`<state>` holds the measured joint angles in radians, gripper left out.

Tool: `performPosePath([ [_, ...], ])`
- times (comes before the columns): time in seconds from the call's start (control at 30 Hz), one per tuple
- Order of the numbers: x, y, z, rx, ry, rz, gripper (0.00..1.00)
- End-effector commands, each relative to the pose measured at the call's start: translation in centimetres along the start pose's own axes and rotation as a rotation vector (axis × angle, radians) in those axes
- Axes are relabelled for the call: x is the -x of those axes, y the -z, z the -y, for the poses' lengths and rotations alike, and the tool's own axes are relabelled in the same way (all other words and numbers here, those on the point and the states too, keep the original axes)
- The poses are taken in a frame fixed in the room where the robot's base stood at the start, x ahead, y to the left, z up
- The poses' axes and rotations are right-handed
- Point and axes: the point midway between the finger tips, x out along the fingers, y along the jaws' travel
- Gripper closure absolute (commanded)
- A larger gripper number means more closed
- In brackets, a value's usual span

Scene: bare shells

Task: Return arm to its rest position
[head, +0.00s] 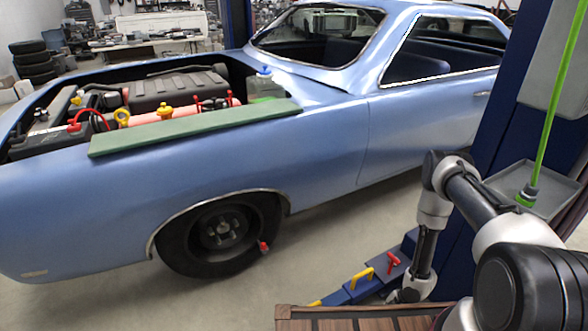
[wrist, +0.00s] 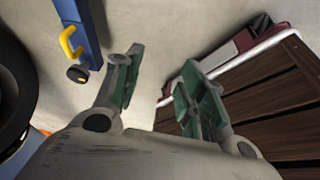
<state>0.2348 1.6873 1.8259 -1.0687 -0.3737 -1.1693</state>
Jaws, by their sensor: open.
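My gripper (wrist: 160,78) shows in the wrist view with its two green-padded fingers apart and nothing between them. Bare grey floor shows past the fingertips. In the head view my arm is folded at the right, with its elbow up and its forearm hanging down. My gripper (head: 408,291) is low at its end there, small and partly hidden, in front of the blue lift arm on the floor. It is apart from the car.
A blue car (head: 330,150) with an open engine bay fills the left and middle. A green board (head: 190,128) lies on its fender. A blue lift post (head: 512,80) stands at right, with a grey tray (head: 545,188). The lift arm (wrist: 82,25) with a yellow handle (wrist: 70,43) lies nearby.

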Motion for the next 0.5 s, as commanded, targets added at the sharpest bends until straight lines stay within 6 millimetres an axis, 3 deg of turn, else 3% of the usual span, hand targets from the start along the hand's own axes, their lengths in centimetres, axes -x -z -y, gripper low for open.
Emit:
performPosePath([
  [0.27, 0.8, -0.8, 6.7, -0.322, 0.189, 0.098, 0.59],
  [0.4, 4.6, -1.7, 9.4, -0.559, 0.289, 0.209, 0.59],
  [0.5, 8.5, -2.3, 9.7, -0.711, 0.326, 0.295, 0.59],
])
